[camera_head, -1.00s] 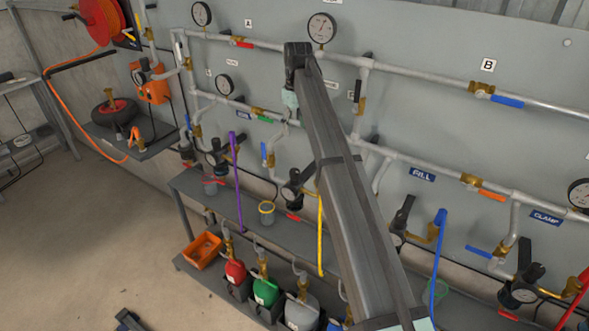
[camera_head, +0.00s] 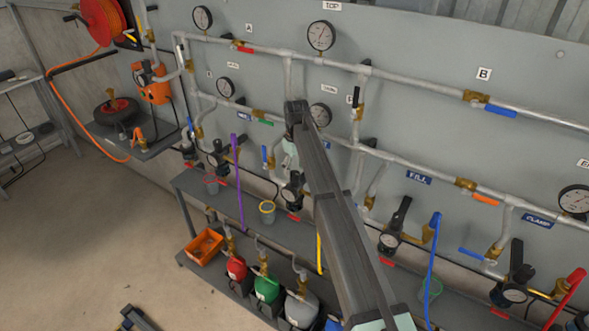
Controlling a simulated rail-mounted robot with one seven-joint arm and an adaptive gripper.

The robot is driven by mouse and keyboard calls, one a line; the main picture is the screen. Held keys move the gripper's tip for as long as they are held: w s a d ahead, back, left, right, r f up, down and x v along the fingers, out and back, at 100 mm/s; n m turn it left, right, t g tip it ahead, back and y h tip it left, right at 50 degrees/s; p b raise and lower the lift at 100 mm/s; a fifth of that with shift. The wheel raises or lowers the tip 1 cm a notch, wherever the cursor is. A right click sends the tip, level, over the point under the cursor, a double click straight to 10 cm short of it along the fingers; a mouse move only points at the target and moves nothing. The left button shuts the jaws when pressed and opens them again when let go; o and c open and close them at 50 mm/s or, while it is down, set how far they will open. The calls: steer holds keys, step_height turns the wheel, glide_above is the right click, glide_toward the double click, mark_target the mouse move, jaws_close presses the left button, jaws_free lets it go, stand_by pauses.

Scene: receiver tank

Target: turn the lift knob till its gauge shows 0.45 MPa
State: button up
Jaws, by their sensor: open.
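My arm reaches away over the bench, and its far end bends down in front of the wall panel. My gripper (camera_head: 293,178) is small and dark there, just at the top of a regulator with a black knob and a small round gauge (camera_head: 291,195). I cannot tell whether the fingers touch the knob. Its gauge needle is too small to read. No label reading LIFT is legible; a blue label (camera_head: 327,146) beside my arm is partly hidden. Another regulator gauge (camera_head: 388,241) stands under the FILL label (camera_head: 418,178), and one (camera_head: 515,295) is below the CLAMP label (camera_head: 537,220).
Grey pipes with coloured valve handles and larger gauges (camera_head: 321,35) cross the panel. Purple (camera_head: 238,180), yellow and blue (camera_head: 432,265) hoses hang over the bench. Red (camera_head: 236,268), green (camera_head: 267,288) and grey (camera_head: 301,309) bottles stand below, beside an orange tray (camera_head: 204,246). The floor at left is mostly clear.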

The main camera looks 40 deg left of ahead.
steer(key=shift+f, duration=1.05)
steer(key=c, duration=1.1)
steer(key=shift+c, duration=0.2)
steer(key=shift+m, duration=0.3)
steer(key=m+b, duration=0.2)
steer(key=m, duration=0.3)
steer(key=shift+f+b, duration=0.1)
steer(key=shift+b, duration=0.2)
steer(key=m+b, duration=0.1)
steer(key=m, duration=0.4)
steer(key=shift+d+m, duration=0.1)
steer(key=shift+m, duration=0.3)
